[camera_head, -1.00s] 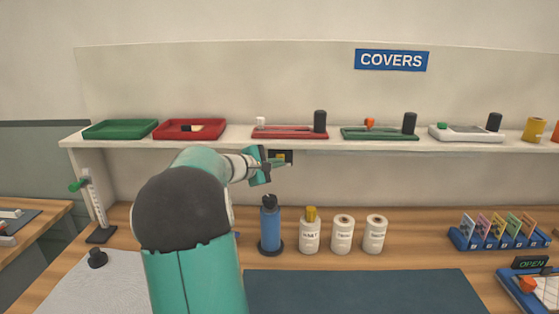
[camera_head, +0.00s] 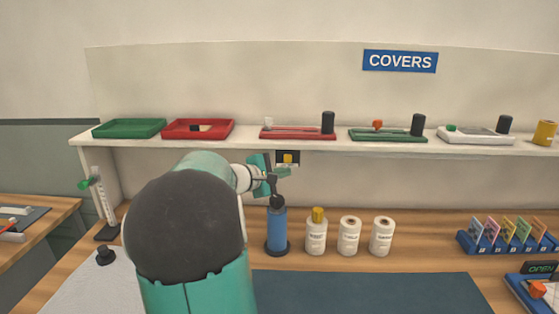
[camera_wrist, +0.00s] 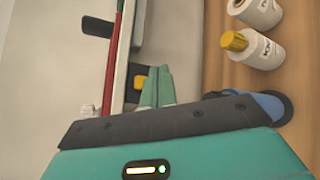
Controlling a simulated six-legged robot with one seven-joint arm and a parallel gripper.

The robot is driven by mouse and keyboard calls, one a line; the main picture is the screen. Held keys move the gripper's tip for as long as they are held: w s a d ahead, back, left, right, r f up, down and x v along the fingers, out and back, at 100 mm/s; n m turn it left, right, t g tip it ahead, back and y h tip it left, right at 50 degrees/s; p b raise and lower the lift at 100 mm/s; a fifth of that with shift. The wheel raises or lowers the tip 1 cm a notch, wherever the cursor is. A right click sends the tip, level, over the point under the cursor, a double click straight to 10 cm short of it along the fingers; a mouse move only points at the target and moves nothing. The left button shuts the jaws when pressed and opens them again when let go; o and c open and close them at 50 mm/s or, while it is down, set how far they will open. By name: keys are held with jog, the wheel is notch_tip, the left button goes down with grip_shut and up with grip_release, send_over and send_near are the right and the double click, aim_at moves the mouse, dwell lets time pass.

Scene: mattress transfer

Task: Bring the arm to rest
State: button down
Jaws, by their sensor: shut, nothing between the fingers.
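My arm rises in the lower left of the head view, teal with a dark rounded joint, and bends toward the shelf. My gripper (camera_head: 281,173) is just below the shelf's front edge, above the blue bottle (camera_head: 277,230). In the wrist view the two green fingers of my gripper (camera_wrist: 157,75) lie close together, with nothing between them. A small black box with a yellow front (camera_head: 288,158) is under the shelf, close behind the gripper; its yellow part shows near the fingertips in the wrist view (camera_wrist: 138,82).
The white shelf (camera_head: 370,149) carries a green tray (camera_head: 129,128), a red tray (camera_head: 198,129) and several devices. On the wooden bench stand white bottles (camera_head: 349,236), one with a yellow cap, and a blue card rack (camera_head: 500,243). The dark mat (camera_head: 370,291) is bare.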

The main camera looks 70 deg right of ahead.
dwell(0.3)
jog(key=w+a+f+t+y, duration=0.1)
jog(key=w+a+t+y, duration=0.15)
jog(key=w+a, duration=0.45)
jog(key=w+a+f+m+t+y, duration=0.1)
jog(key=w+a+t, duration=0.2)
jog(key=a, duration=0.8)
jog(key=w+a+f+t+y, duration=0.1)
jog(key=w+a+t, duration=0.3)
jog(key=a, duration=0.5)
jog(key=a+f+t+y, duration=0.1)
jog(key=a+y, duration=0.3)
jog(key=a, duration=1.2)
jog(key=a+f+n+t+y, duration=0.1)
jog(key=a+f+t+y, duration=0.1)
jog(key=a, duration=1.3)
jog(key=shift+w+a+f+t+y, duration=0.2)
jog(key=shift+w+a+t+y, duration=0.2)
jog(key=shift+t+y, duration=0.45)
jog(key=shift+s, duration=0.1)
